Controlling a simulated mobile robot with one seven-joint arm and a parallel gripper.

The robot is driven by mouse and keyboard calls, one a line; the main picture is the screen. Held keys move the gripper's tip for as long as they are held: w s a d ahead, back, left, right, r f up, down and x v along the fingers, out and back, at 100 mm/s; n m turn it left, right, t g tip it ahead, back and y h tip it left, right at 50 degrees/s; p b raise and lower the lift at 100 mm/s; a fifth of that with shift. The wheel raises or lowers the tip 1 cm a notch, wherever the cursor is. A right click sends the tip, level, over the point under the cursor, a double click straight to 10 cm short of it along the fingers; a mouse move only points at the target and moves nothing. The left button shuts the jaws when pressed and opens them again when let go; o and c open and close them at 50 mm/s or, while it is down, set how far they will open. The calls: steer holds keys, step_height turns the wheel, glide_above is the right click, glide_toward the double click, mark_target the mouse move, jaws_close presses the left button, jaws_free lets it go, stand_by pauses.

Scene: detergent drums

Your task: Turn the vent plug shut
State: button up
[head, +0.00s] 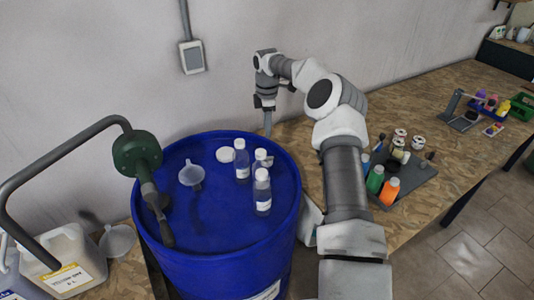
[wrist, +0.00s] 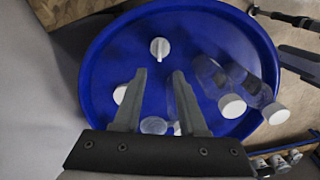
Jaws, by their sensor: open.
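The vent plug (wrist: 160,48) appears as a small white round piece with a raised bar on the blue drum (wrist: 110,55), in the upper middle of the wrist view. My gripper (wrist: 160,74) is open and empty.
A green pump (head: 137,154) rises at the left. The wall is close behind. A tray (head: 412,185) of bottles sits on the bench.

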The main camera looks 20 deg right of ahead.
step_height(320, 180, down, 12)
steer(key=shift+p, duration=0.75)
jaws_close()
